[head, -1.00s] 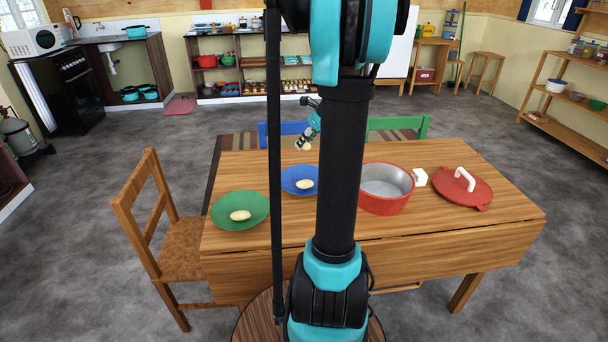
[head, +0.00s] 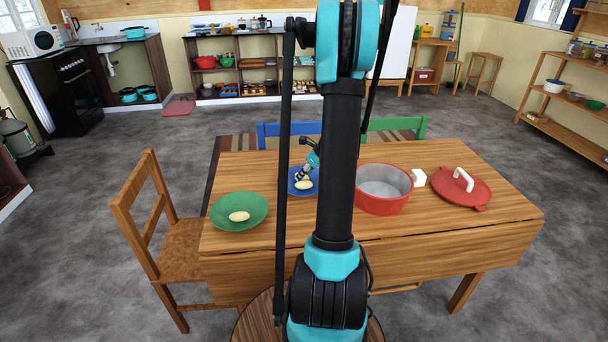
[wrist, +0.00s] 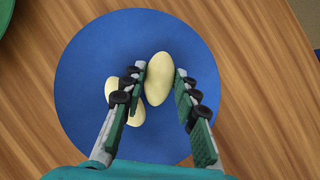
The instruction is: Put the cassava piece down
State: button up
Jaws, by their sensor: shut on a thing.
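My gripper (head: 302,176) is low over the blue plate (head: 311,187) on the table, just left of my arm in the head view. In the wrist view, my gripper (wrist: 159,72) is shut on a pale oval cassava piece (wrist: 158,80), which lies between the fingers above the blue plate (wrist: 85,70). A second cassava piece (wrist: 130,112) lies on that plate, partly hidden by the left finger. I cannot tell whether the held piece touches the plate.
A green plate (head: 220,214) with another cassava piece (head: 239,216) stands to the left. A wooden chair (head: 150,210) is at the left edge. The table's front is clear.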

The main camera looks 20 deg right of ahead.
jog(key=o, duration=0.8)
jog(key=shift+f, duration=0.1)
jog(key=shift+o, duration=0.2)
